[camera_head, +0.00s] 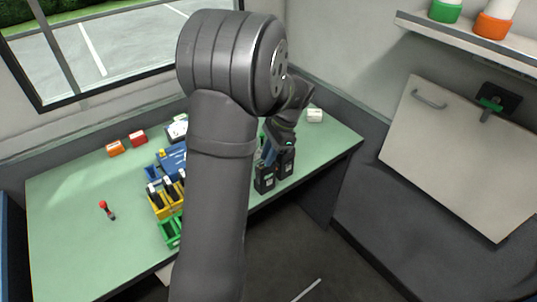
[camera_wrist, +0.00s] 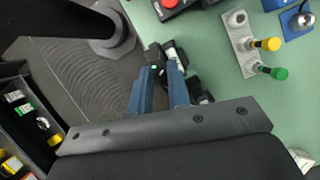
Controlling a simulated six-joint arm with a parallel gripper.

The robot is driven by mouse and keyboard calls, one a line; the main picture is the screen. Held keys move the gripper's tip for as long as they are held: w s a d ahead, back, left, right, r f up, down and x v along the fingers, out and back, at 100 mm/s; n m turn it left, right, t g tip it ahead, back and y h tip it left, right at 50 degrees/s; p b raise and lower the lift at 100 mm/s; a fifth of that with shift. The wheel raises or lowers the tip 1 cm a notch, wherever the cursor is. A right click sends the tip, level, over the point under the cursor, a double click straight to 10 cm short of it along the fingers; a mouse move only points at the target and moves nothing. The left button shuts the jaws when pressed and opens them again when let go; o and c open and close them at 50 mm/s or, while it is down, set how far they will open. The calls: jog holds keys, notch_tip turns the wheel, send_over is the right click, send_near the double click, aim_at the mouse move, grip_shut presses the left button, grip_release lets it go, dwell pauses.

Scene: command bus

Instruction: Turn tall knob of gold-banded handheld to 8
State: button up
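Two black handhelds stand side by side near the right front edge of the green table. The left one (camera_head: 264,183) and the right one (camera_head: 286,165) show in the head view; I cannot make out a gold band on either. My gripper (camera_wrist: 162,69) points down at the tops of the handhelds. A dark handheld top with a lit green light (camera_wrist: 154,69) is at the fingertips. The tall knob is not clear, and I cannot tell whether the fingers touch it.
Yellow (camera_head: 158,203) and green (camera_head: 170,232) holders stand left of my arm. A red-tipped tool (camera_head: 106,210) lies farther left. A plate with yellow and green knobs (camera_wrist: 245,45) lies right of the fingers.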

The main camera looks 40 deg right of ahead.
grip_shut()
jog(key=shift+m+t, duration=0.3)
jog(key=shift+m, duration=0.5)
jog(key=shift+o, duration=2.4)
grip_release()
jog(key=v, duration=1.7)
jog(key=shift+r, duration=0.25)
jog(key=shift+a, duration=0.1)
jog(key=x, duration=1.7)
jog(key=shift+f, duration=0.25)
